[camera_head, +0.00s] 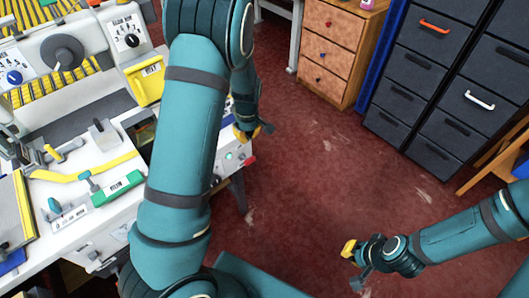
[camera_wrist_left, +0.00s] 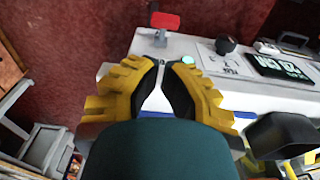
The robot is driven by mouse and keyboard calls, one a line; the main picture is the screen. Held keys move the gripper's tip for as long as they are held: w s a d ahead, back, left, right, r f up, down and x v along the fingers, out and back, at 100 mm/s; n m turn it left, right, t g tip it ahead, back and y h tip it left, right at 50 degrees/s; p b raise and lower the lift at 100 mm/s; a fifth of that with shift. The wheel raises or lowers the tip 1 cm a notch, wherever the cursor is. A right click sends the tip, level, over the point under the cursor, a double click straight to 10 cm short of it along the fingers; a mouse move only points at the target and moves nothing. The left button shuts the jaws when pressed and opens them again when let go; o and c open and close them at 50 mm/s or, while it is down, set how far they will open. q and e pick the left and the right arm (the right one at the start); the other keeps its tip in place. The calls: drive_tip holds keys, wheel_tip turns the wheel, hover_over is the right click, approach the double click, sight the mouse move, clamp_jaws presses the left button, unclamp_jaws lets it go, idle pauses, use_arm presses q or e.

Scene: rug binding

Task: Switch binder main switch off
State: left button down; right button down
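The binder's white bench has a control panel (camera_head: 229,158) on its front end, partly behind my left arm. A red handle (camera_head: 249,160) sticks out at the panel's corner. In the left wrist view the red handle (camera_wrist_left: 165,21) stands on a grey bracket, beyond my fingertips and apart from them. A green light (camera_wrist_left: 187,60) and a black knob (camera_wrist_left: 226,44) are to its right. I cannot read which part is the main switch. My left gripper (camera_head: 254,132) is above the panel, its yellow fingertips (camera_wrist_left: 163,63) together and empty. My right gripper (camera_head: 351,265) is open and empty over the floor.
A wooden drawer unit (camera_head: 337,48) and dark cabinets (camera_head: 425,75) stand at the back. The red floor (camera_head: 310,165) between is clear.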

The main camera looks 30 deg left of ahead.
sight(246, 159)
use_arm(q)
drive_tip(key=shift+a+r, duration=0.1)
idle(0.3)
drive_tip(key=f+b, duration=0.1)
drive_tip(key=f, duration=0.2)
drive_tip(key=f+b, duration=0.1)
drive_tip(key=f, duration=0.6)
drive_tip(key=shift+w+a+b, duration=0.2)
drive_tip(key=shift+a+b, duration=0.05)
drive_tip(key=shift+b, duration=0.15)
